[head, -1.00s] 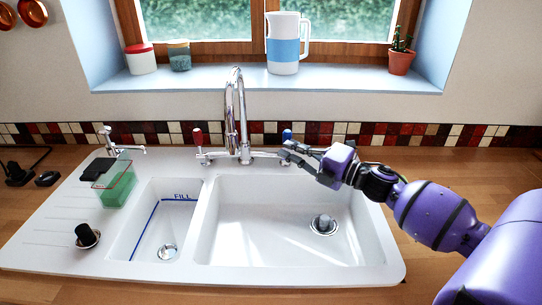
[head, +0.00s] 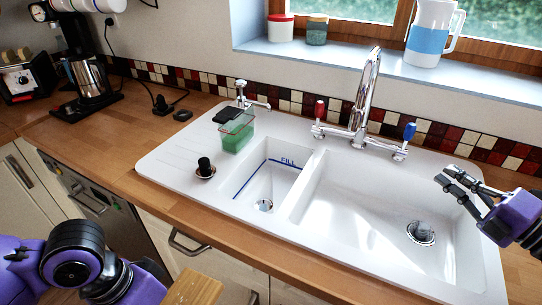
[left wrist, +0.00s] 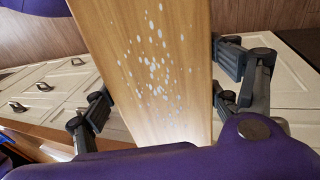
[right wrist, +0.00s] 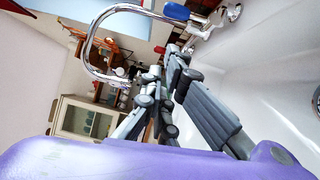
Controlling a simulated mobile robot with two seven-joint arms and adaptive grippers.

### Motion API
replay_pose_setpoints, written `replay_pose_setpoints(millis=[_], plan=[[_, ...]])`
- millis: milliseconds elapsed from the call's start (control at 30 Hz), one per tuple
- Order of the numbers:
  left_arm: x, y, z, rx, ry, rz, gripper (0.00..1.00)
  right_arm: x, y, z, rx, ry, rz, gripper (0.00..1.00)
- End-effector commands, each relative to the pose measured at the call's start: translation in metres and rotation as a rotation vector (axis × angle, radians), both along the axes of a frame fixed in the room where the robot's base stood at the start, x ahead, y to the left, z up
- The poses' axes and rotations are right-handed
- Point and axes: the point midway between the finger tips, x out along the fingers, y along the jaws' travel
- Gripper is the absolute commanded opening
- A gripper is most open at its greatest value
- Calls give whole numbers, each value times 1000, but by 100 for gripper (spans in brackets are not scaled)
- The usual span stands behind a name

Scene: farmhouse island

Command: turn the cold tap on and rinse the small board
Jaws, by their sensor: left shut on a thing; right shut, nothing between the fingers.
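The small board (head: 195,288) is wooden and shows at the bottom of the head view, in front of the counter. In the left wrist view my left gripper (left wrist: 160,85) is shut on the board (left wrist: 150,40), whose face carries many pale specks. The chrome tap (head: 365,100) stands behind the sink (head: 330,215). Its cold lever is blue (head: 409,131) and its other lever is red (head: 320,110). I see no water stream from the spout. My right gripper (head: 448,182) is shut and empty above the right basin, apart from the blue lever (right wrist: 176,11).
A green caddy (head: 237,133) and a black plug (head: 205,167) sit on the drainer. The small basin has a blue FILL line. A kettle (head: 88,75) stands on the left counter. A blue-banded jug (head: 430,40) is on the sill. The large basin is empty.

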Motion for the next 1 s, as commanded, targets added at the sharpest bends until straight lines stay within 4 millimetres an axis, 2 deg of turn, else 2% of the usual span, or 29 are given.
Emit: replay_pose_setpoints(millis=[33, 200, 367, 833, 1000], plan=[[-5, 0, -20, -1, 26, 0, 43, -2, 0, -14, -1, 23, 2, 0], [-11, 0, -45, -1, 57, 0, 43, -2, 4, -14, 12, 39, 3, 0], [-11, 0, -46, -1, 58, 0, 43, 9, 11, -7, 20, 36, 4, 0], [-12, 0, -47, -1, 60, 0, 43, 89, 47, -3, 18, 33, 4, 0], [-12, 0, -48, -1, 60, 0, 43, 112, 39, -3, 17, 35, 1, 0]])
